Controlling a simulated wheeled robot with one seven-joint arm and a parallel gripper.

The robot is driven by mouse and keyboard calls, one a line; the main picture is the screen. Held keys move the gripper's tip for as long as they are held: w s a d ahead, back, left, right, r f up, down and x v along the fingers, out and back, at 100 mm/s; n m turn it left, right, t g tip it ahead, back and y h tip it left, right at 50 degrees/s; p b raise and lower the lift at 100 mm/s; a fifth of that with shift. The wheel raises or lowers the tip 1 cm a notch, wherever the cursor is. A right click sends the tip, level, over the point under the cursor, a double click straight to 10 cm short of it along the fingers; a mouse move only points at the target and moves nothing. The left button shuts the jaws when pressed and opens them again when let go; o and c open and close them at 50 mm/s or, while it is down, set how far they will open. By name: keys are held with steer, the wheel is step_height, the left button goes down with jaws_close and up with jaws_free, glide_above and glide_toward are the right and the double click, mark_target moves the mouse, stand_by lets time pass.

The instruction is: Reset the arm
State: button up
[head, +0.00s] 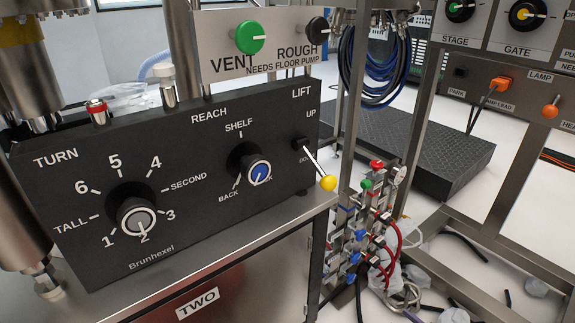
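A black control box (75,190) marked Brunhexel fills the left and middle of the head view. Its TURN knob (137,217) has a grey cap and sits at the bottom of its scale, with its mark towards 2. The REACH knob (258,172) has a blue cap with a white line that slants between lower left and upper right; it partly covers the lower-right label, so I cannot tell its setting surely. The LIFT lever (314,161) ends in a yellow ball (328,183) and slants down to the right, below UP. My gripper is not in view.
Above are a green VENT knob (249,37) and a black ROUGH knob (316,30). Valves with red hoses (378,235) stand to the right. A second panel has STAGE (460,8) and GATE (526,14) knobs.

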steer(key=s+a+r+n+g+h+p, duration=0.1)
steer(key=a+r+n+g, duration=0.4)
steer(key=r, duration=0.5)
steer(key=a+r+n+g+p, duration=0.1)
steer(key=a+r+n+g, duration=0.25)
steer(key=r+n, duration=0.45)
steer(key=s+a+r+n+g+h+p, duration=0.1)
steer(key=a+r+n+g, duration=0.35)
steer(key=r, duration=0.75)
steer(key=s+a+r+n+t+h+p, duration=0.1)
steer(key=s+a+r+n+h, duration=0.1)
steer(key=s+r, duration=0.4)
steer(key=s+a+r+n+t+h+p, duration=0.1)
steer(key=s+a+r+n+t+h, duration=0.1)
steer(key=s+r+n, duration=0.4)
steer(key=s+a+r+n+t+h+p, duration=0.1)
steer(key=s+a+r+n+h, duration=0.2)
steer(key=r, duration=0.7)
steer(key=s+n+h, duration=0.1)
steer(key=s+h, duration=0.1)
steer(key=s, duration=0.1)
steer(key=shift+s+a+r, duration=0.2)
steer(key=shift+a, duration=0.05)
